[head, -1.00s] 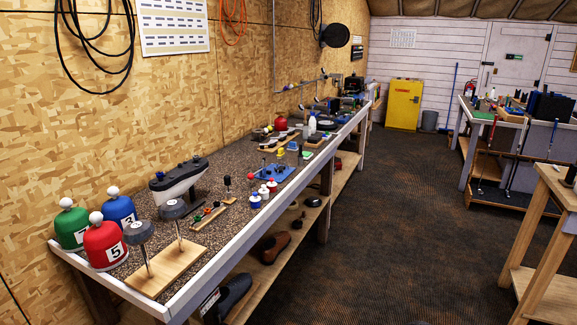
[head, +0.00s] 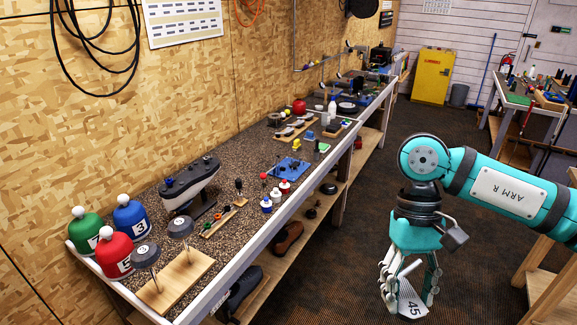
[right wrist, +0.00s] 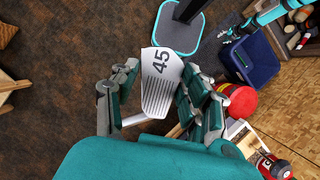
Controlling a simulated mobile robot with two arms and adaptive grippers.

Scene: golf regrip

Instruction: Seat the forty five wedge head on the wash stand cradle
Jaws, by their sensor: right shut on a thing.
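The forty five wedge head (head: 409,303) is a silvery iron head with "45" on it. My right gripper (head: 408,278) is shut on it and holds it in the air over the floor, right of the long bench. In the right wrist view the grooved face of the wedge head (right wrist: 160,80) shows between the fingers, and a pale stub sticks out at its lower left. My left arm shows at the top right of the right wrist view, with what looks like my left gripper (right wrist: 230,38); its jaws are too small to judge. I cannot tell which item is the wash stand cradle.
The long bench (head: 222,293) carries head covers, a wooden base with two posts (head: 182,281), a grey-and-black device (head: 190,185), a blue tray (head: 290,168) and bottles. A wooden stand (head: 553,285) is at the right edge. The floor between is open.

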